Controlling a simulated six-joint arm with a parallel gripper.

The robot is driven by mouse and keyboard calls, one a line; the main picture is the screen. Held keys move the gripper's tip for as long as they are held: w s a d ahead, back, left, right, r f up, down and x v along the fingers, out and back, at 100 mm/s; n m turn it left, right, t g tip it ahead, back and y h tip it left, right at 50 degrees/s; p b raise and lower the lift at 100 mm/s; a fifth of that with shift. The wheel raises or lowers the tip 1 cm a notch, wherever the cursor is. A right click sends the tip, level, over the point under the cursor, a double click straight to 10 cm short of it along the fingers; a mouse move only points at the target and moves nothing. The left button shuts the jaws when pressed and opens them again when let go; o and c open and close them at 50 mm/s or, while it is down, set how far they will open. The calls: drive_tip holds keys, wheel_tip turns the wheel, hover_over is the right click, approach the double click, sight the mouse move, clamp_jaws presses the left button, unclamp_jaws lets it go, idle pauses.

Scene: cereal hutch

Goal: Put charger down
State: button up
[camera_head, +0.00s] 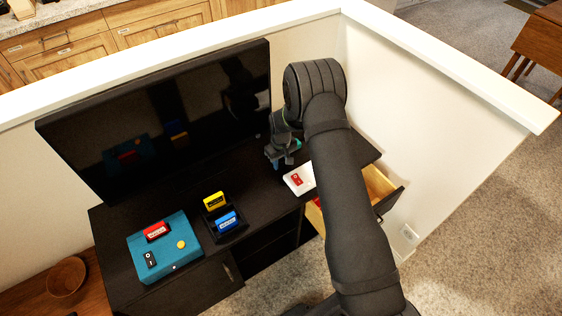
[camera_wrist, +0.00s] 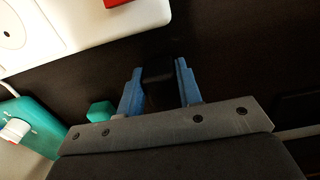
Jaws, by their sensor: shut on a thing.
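My gripper (camera_head: 283,155) is over the right part of the black cabinet top, just behind a white flat item. In the wrist view, the two blue fingers of my gripper (camera_wrist: 160,88) are closed on a small black block, which I take to be the charger (camera_wrist: 157,68). The charger is dark against the dark surface, so I cannot tell whether it touches the cabinet top. In the head view it cannot be made out at the gripper.
The white item (camera_head: 306,186) bears a red piece (camera_head: 297,179). A wooden drawer (camera_head: 378,186) stands open at right. A black holder (camera_head: 231,234) has yellow and blue cartridges. A teal box (camera_head: 183,264) is at left. A large black screen (camera_head: 190,110) stands behind.

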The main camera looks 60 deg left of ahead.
sight(281, 161)
drive_tip(key=shift+f, duration=0.15)
drive_tip(key=o, duration=1)
drive_tip(key=shift+c, duration=0.2)
wheel_tip(281, 161, up, 12)
drive_tip(key=shift+r, duration=0.2)
drive_tip(key=shift+f, duration=0.15)
drive_tip(key=shift+f, duration=4.55)
